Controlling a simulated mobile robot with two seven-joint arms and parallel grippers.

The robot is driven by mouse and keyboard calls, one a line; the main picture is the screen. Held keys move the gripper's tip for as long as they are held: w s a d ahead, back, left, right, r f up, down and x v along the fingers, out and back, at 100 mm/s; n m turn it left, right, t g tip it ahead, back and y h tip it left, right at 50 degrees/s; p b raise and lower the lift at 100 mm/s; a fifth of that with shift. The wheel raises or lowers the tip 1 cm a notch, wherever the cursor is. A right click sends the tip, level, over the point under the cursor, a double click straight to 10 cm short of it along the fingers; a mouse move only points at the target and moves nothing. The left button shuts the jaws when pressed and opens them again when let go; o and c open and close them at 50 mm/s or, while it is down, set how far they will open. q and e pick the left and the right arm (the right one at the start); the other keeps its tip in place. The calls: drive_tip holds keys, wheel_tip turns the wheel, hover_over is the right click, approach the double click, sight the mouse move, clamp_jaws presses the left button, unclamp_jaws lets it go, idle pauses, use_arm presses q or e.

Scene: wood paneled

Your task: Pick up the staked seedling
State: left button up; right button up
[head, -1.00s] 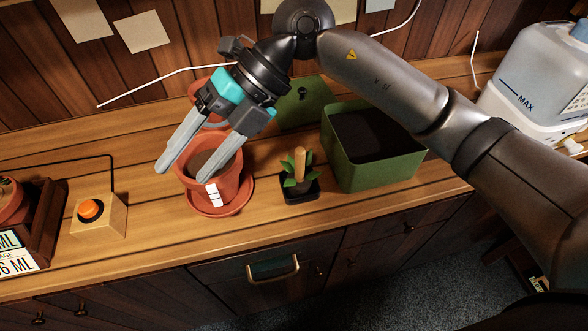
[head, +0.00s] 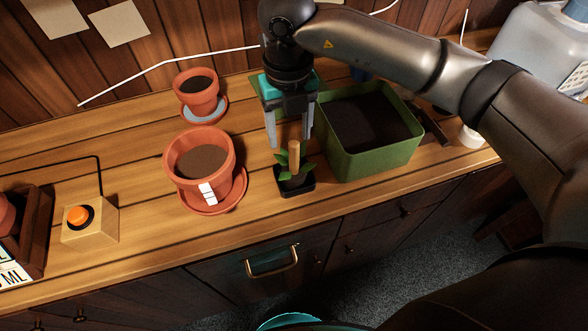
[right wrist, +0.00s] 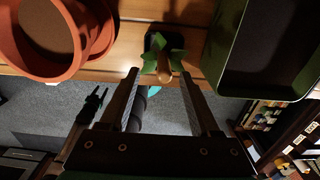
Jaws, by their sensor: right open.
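The staked seedling (head: 294,173) stands upright in a small black square pot on the wooden counter, with green leaves around a tan wooden stake. My right gripper (head: 290,142) is open, pointing down, just behind and above the seedling. In the right wrist view the seedling (right wrist: 163,58) shows ahead of the fingertips, between their lines, with the stake toward me. Nothing is between the fingers of the right gripper (right wrist: 162,75).
A green planter box (head: 370,150) of dark soil stands close right of the seedling. A large terracotta pot (head: 200,180) on a saucer stands to the left, a smaller one (head: 197,90) behind it. An orange button box (head: 90,222) is further left. The counter's front edge is near.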

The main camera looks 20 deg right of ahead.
sight(294, 155)
drive_tip(key=shift+f, duration=0.8)
drive_tip(key=f, duration=0.4)
drive_tip(key=shift+s+d, duration=0.3)
drive_tip(key=shift+d, duration=0.1)
drive_tip(key=shift+f, duration=0.6)
clamp_jaws()
